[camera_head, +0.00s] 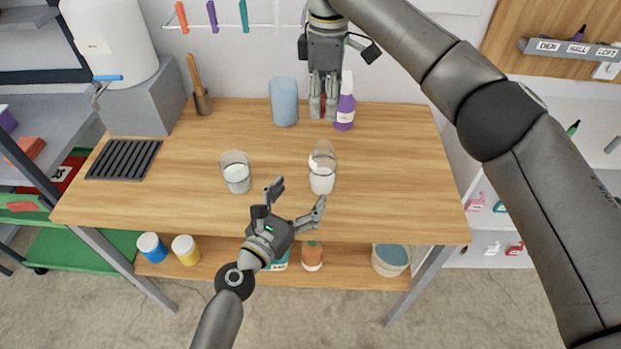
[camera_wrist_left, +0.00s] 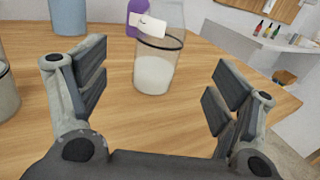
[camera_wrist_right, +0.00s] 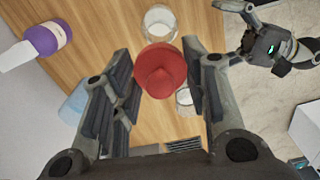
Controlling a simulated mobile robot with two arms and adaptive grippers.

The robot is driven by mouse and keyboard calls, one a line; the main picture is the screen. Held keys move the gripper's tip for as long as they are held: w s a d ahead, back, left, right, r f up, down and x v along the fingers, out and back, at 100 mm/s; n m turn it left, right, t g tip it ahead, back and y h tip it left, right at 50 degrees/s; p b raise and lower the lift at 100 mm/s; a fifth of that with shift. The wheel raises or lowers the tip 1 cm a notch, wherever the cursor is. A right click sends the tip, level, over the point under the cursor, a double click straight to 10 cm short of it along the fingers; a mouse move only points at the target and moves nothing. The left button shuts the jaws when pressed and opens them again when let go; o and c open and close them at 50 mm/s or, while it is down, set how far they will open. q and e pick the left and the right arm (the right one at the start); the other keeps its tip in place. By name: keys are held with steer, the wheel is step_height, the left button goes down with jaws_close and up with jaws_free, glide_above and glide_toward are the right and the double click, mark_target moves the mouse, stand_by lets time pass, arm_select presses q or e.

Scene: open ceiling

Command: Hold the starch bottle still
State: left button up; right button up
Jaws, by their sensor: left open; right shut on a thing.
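My right gripper (camera_head: 323,112) is at the back of the wooden table, its fingers pointing down and shut on a red thing (camera_wrist_right: 160,70). In the right wrist view this shows as a rounded red top between the fingers; the rest is hidden. No starch label can be read on it. A purple bottle (camera_head: 344,112) with a white top and a pale label stands just right of that gripper, apart from it. My left gripper (camera_head: 297,199) is open and empty over the table's front edge. A glass beaker (camera_head: 322,180) with white contents stands beyond it, not between its fingers.
Another beaker with white contents (camera_head: 237,180) stands to the left. A blue cylinder (camera_head: 284,102) stands at the back. A black grooved tray (camera_head: 124,159) lies at the left. The right part of the tabletop (camera_head: 395,165) is clear. Jars sit on the shelf below.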

arm_select(q)
steer(key=x, duration=1)
steer(key=shift+w+d, duration=0.2)
steer(key=shift+w, duration=0.15)
steer(key=c, duration=1.2)
arm_select(e)
steer(key=n, duration=0.1)
glide_above(324, 144)
step_height(324, 144, down, 4)
steer(key=shift+f, duration=2.1)
